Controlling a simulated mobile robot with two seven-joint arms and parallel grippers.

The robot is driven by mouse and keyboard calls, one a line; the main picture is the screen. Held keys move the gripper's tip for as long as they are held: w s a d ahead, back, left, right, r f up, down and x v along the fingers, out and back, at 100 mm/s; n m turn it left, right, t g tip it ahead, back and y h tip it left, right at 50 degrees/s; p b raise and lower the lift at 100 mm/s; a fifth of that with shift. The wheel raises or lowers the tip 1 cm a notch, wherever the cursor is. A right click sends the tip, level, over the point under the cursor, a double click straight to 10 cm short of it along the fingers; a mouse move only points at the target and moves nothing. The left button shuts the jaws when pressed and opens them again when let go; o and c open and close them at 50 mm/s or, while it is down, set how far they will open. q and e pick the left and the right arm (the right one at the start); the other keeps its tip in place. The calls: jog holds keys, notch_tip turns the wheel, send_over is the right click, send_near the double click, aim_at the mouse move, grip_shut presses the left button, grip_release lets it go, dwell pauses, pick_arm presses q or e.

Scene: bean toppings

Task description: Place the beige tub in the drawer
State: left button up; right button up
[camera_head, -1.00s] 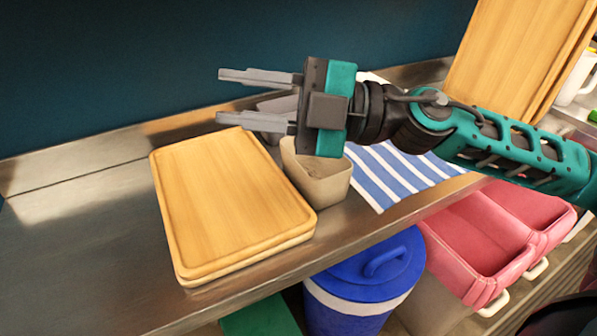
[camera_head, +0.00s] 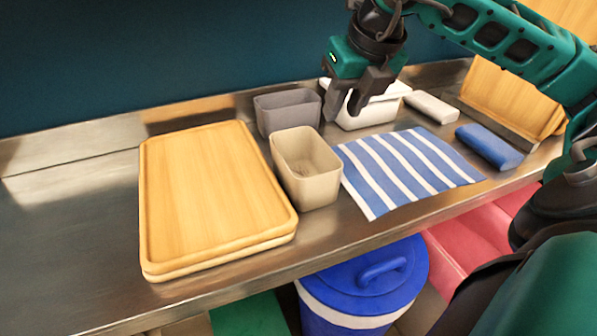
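The beige tub (camera_head: 308,183) stands upright on the steel counter, between the wooden boards and the striped cloth. It is open at the top and looks empty. My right gripper (camera_head: 343,110) points down above and behind the tub's right side, in front of the white container. Its two fingers are apart with nothing between them. It does not appear to touch the tub. No drawer can be made out for certain; pink bins (camera_head: 484,236) show below the counter at the lower right, partly hidden by my arm. My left gripper is not in view.
A grey tub (camera_head: 287,112) stands behind the beige tub, a white container (camera_head: 372,113) to its right. Stacked wooden boards (camera_head: 212,190) lie left, a striped cloth (camera_head: 408,168) right, with a blue block (camera_head: 488,147) beyond. A blue lidded bucket (camera_head: 365,275) stands below the counter edge.

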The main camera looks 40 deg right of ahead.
send_over(325, 147)
jog(key=s, duration=0.2)
jog(key=f, duration=0.5)
jog(key=shift+s+a+f+b, duration=0.1)
jog(key=shift+a+f+b, duration=0.15)
jog(key=shift+f+b, duration=0.15)
jog(key=shift+x, duration=3)
jog(key=shift+d, duration=0.1)
jog(key=shift+f+b, duration=0.2)
jog(key=shift+b, duration=0.35)
grip_shut()
